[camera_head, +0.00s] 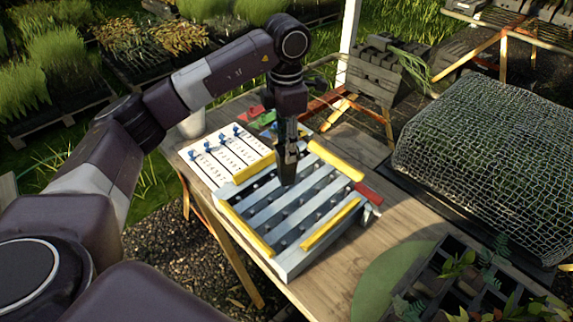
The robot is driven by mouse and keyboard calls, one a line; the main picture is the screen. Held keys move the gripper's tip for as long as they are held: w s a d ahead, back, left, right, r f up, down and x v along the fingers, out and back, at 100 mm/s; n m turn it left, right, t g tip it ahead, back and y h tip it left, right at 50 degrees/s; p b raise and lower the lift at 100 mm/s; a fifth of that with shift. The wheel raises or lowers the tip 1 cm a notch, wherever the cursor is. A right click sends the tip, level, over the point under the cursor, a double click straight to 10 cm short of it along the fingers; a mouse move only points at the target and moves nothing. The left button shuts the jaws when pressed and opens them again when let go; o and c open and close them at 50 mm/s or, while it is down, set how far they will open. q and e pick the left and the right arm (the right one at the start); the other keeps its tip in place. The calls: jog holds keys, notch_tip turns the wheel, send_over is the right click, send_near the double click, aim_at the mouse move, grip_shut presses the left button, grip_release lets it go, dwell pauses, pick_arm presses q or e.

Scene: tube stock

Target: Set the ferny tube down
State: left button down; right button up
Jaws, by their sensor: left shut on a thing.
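No fern leaves show clearly at the gripper. A plant with ferny leaves (494,262) stands in a dark crate (428,272) at the lower right, away from the gripper; its tube is hidden. My right gripper is not in view.
The rack has yellow bars (333,160) along its edges. A white marked panel (222,155) with blue knobs adjoins it at the left.

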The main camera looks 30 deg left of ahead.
aim_at(286, 168)
pick_arm(q)
notch_tip(286, 168, down, 3)
jog(key=shift+r, duration=0.2)
jog(key=shift+d+f+p, duration=0.1)
jog(key=shift+f+p, duration=0.2)
jog(key=shift+f, duration=0.25)
notch_tip(286, 168, down, 4)
jog(key=shift+r+p, duration=0.1)
jog(key=shift+p, duration=0.35)
jog(key=c, duration=1.8)
grip_release()
jog(key=shift+f, duration=0.25)
jog(key=o, duration=0.5)
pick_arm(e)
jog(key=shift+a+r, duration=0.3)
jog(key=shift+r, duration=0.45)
pick_arm(q)
jog(key=shift+r, duration=0.1)
